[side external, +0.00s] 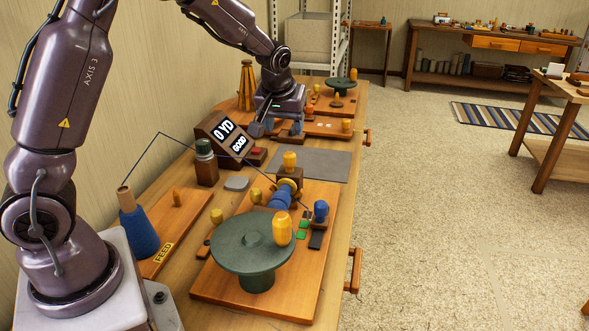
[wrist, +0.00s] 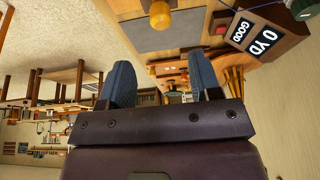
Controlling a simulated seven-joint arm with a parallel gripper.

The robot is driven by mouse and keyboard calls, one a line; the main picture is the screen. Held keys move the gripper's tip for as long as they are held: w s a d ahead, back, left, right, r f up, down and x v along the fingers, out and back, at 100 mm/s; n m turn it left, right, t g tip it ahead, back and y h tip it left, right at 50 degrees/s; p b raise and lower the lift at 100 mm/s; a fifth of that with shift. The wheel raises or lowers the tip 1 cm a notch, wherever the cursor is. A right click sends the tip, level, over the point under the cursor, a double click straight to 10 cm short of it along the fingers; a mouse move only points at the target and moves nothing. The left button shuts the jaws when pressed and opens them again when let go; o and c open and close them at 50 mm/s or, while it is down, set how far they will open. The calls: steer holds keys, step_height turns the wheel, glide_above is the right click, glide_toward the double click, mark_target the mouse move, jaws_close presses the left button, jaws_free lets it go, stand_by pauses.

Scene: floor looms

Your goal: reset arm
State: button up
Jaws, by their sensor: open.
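My gripper (side external: 275,131) hangs over the far part of the workbench (side external: 335,225), behind the display box (side external: 222,138) that reads "0 YD" and "GOOD". In the wrist view my gripper (wrist: 163,78) has its two blue-grey fingers apart, with nothing held between them. The display box also shows at the upper right of the wrist view (wrist: 262,33). In the side view the fingertips are near small parts on the far board, and I cannot tell whether they touch anything.
A green round turntable (side external: 235,250) with a yellow knob (side external: 282,232) stands at the near end. A blue thread cone (side external: 139,232) stands on the "FEED" board, its thread running over the bench. A grey mat (side external: 315,164) is bare. Open floor (side external: 450,220) lies to the right.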

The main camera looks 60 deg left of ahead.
steer(key=s+d+r+m+t+h, duration=0.1)
steer(key=s+d+r+m, duration=0.3)
steer(key=s, duration=0.8)
steer(key=s+d+r+m+t+h, duration=0.1)
steer(key=s+d+r+m, duration=0.4)
steer(key=s+d, duration=0.6)
step_height(320, 180, up, 3)
steer(key=shift+s+f+h, duration=0.15)
steer(key=shift+s+h, duration=0.3)
steer(key=shift+h, duration=0.15)
